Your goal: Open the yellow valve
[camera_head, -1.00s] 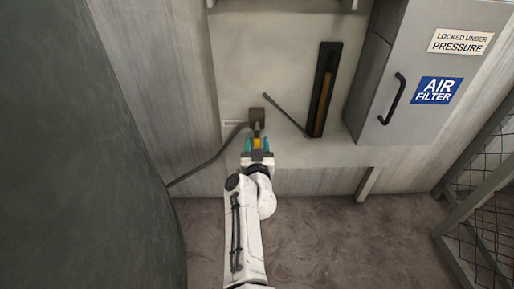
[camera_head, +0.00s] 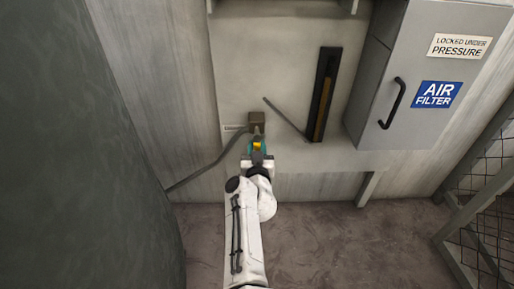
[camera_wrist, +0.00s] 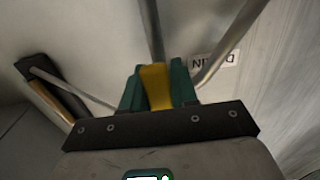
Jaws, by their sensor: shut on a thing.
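The yellow valve handle (camera_head: 257,146) sits just below a small brown-grey box on the pale wall panel, low on its left side. It also shows in the wrist view (camera_wrist: 157,88), upright between two teal fingers. My gripper (camera_head: 257,149) is at the handle, with its fingers closed against both sides of it. In the wrist view my gripper (camera_wrist: 158,90) hides the handle's lower end behind its dark mounting plate. The fingers hide part of the handle's sides.
A brown-grey box (camera_head: 257,123) joins a grey pipe (camera_head: 208,163) running down left. A thin rod (camera_head: 285,116) slants toward a black upright gauge (camera_head: 325,95) with a yellow strip. A grey cabinet (camera_head: 410,115) stands right, beside a mesh fence (camera_head: 497,225). A dark rounded surface (camera_head: 80,150) fills the left.

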